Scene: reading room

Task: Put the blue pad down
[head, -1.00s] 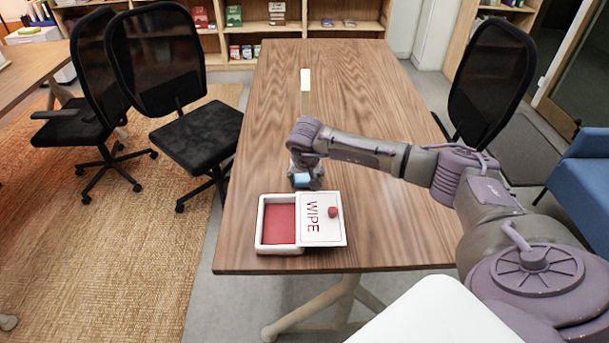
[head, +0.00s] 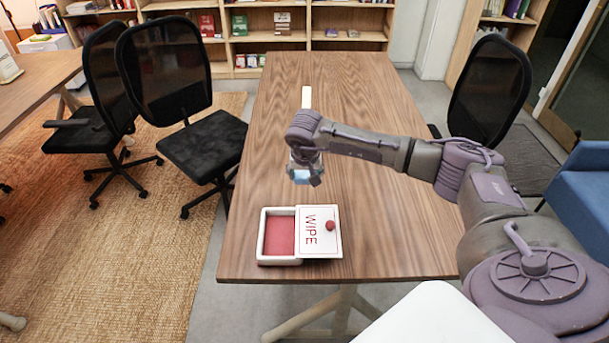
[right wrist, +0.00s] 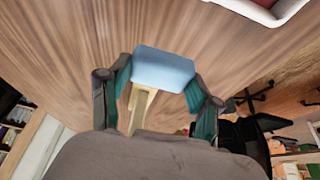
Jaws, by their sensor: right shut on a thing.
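My right gripper (head: 304,180) is shut on the blue pad (head: 299,176) above the wooden table (head: 380,235), just beyond the white box. In the right wrist view the light blue pad (right wrist: 163,66) sits between the two fingers of the gripper (right wrist: 162,88). I cannot tell the exact gap between pad and table, but the pad looks raised. My left gripper is not in view.
A white box (head: 262,238) with a red inside stands near the table's front edge. Its lid (head: 312,245), marked WIPE with a red knob, covers its right part. A narrow pale upright thing (head: 306,97) stands behind my gripper. Table on both sides is clear.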

